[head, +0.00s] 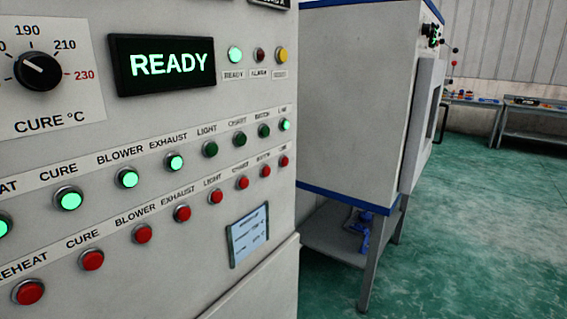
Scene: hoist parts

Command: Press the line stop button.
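The control panel (180,120) fills the left of the head view at a slant. The red line button (283,161) is the last at the right end of the lower row, under a small label that seems to read LINE. Above it the green line button (285,125) is lit, at the end of the upper row. The red batch button (265,171) sits just left of the red line button. My gripper is not in view.
A READY display (163,64) and a dial (39,71) are above the rows. A paper card (248,234) is below. A white cabinet (350,100) on a stand is to the right, past a gap. Green floor (470,230) is open at right; workbenches (530,110) stand far back.

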